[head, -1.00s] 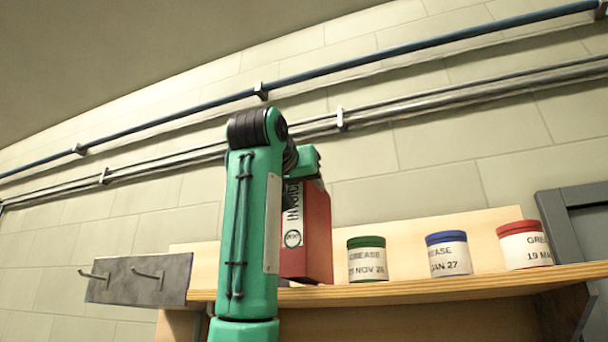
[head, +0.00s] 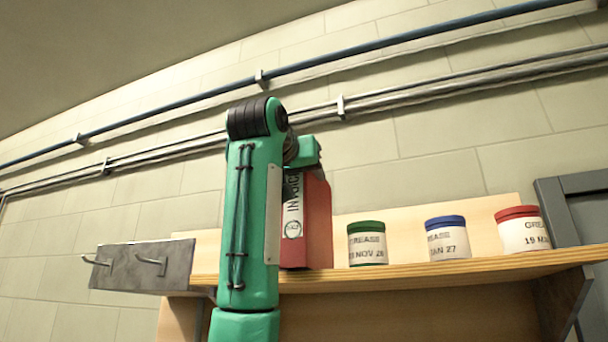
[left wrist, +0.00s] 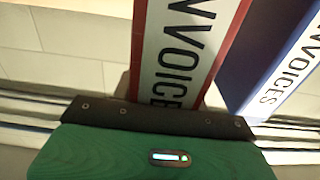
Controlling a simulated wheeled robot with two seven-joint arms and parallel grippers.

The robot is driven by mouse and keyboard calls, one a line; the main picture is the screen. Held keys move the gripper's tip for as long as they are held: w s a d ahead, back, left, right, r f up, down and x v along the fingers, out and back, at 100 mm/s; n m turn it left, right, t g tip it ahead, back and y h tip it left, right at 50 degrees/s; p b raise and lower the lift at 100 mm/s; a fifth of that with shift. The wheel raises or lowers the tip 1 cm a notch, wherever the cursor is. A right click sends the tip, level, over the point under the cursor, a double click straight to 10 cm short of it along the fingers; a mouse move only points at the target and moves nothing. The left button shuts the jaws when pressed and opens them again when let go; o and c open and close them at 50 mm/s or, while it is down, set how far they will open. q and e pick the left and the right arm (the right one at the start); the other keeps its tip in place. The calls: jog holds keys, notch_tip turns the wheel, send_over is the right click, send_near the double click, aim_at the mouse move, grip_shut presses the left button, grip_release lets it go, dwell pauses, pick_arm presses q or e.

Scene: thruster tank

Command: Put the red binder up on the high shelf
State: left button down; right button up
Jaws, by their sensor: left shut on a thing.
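The red binder (head: 318,222) stands upright at the high wooden shelf (head: 450,270), left of the jars. Its lower end meets the shelf's front edge in the head view, and I cannot tell whether it rests on the board. My left gripper (head: 306,152) is at the binder's top, largely hidden behind my green arm. In the left wrist view the gripper (left wrist: 155,115) is shut on the red binder (left wrist: 222,45), whose white spine label reads INVOICES. A blue binder (left wrist: 260,40) with the same label is beside it; it is hidden in the head view. My right gripper is not in view.
A green-lidded jar (head: 367,244), a blue-lidded jar (head: 447,238) and a red-lidded jar (head: 523,230) stand on the shelf to the right. A metal hook plate (head: 142,267) is at left. Pipes (head: 370,48) run along the wall above.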

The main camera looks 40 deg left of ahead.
pick_arm(q)
jog(key=shift+f, duration=0.15)
jog(key=c, duration=0.7)
grip_release()
jog(key=shift+o, duration=0.2)
jog(key=shift+s, duration=0.1)
jog(key=shift+s+d+f+b, duration=0.1)
jog(key=shift+s+d+b, duration=0.05)
jog(key=shift+s+b, duration=0.25)
jog(key=b+v, duration=0.6)
jog(key=v, duration=0.7)
